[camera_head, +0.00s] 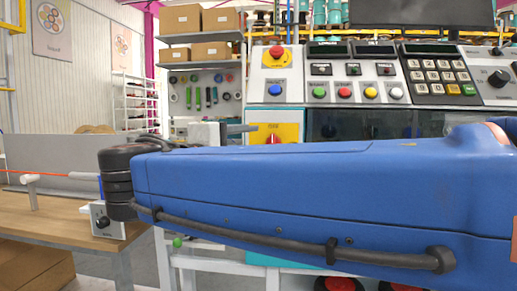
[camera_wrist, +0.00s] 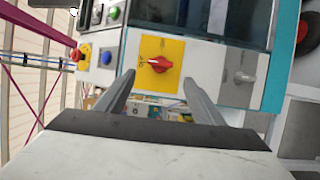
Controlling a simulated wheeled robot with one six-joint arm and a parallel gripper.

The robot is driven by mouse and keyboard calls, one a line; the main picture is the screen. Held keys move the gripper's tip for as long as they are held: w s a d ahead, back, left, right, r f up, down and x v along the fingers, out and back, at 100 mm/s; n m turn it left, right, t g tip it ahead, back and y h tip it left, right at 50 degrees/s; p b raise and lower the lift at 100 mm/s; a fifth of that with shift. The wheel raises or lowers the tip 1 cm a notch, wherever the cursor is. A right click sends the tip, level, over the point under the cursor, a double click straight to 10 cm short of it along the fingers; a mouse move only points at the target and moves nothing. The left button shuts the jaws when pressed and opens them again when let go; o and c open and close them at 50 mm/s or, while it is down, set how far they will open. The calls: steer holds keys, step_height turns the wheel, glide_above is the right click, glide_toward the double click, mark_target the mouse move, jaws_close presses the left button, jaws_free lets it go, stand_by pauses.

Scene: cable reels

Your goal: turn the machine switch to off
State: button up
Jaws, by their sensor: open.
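The machine switch is a red rotary knob (camera_wrist: 158,64) on a yellow plate (camera_wrist: 170,48). My gripper (camera_wrist: 159,79) is open and empty. Its two fingers point towards the panel, one on each side of the knob in the picture, and no contact shows. In the head view my gripper (camera_head: 240,128) is partly hidden behind my arm.
A red emergency button (camera_head: 276,52) and a blue button (camera_head: 275,90) are above the switch. A grey knob (camera_wrist: 222,78) is beside it in the wrist view. A keypad (camera_head: 441,76) and coloured buttons line the console. A wooden table (camera_head: 60,215) stands at left.

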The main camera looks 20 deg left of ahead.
steer(key=s+a, duration=0.1)
steer(key=s, duration=0.9)
steer(key=shift+a, duration=0.35)
steer(key=w+d+f+m+g+h, duration=0.1)
steer(key=w+d+f+g, duration=0.1)
steer(key=w+d+f, duration=0.45)
steer(key=w+d+f+m+g+h, duration=0.1)
steer(key=w+d+g, duration=0.15)
steer(key=d, duration=0.65)
steer(key=w+d+f+m+g+h, duration=0.1)
steer(key=w+d+f+g, duration=0.1)
steer(key=w+d+f, duration=0.45)
steer(key=s+d+f+m+g, duration=0.15)
steer(key=d+f, duration=0.25)
steer(key=d, duration=0.6)
steer(key=s+d+f+m+g, duration=0.1)
steer(key=d+f+m+g, duration=0.2)
steer(key=d, duration=0.6)
steer(key=s+d+f+m+g+y, duration=0.1)
steer(key=s+d+f+m+y, duration=0.2)
steer(key=s+d+f, duration=0.3)
steer(key=s+d+f+m+g+y, duration=0.1)
steer(key=s+d+f+m+y, duration=0.1)
steer(key=s+d+f+m, duration=0.4)
steer(key=s+d+f, duration=0.1)
steer(key=s+f, duration=0.3)
steer(key=f, duration=0.3)
steer(key=shift+d+y, duration=0.2)
steer(key=shift+y, duration=0.2)
